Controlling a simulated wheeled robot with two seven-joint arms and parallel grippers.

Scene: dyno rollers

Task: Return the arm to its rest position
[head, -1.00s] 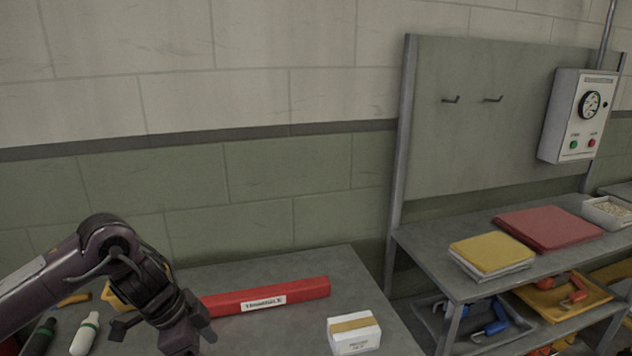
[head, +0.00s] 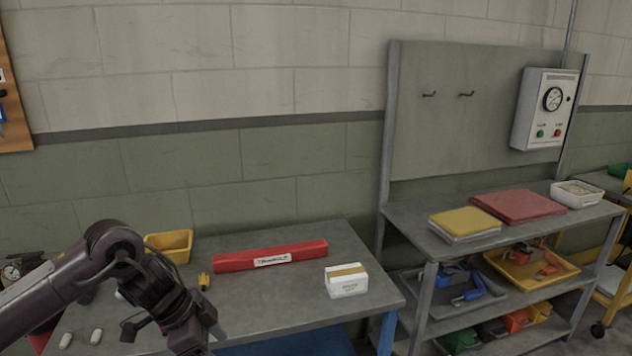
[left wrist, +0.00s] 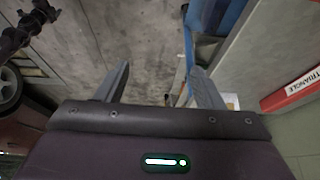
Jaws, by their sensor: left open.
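My left arm comes in from the left in the head view, bent, with its wrist over the front part of the grey workbench (head: 262,312). The end of the left gripper is cut off at the bottom edge there. In the left wrist view my left gripper (left wrist: 160,88) has its two fingers spread apart. Nothing is between them except the view down to the concrete floor.
On the bench are a red case (head: 270,256), a white box (head: 346,281), a yellow bin (head: 169,246) and small white items (head: 66,340). A grey shelf unit (head: 500,236) with trays stands at the right. The bench right of my arm is mostly clear.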

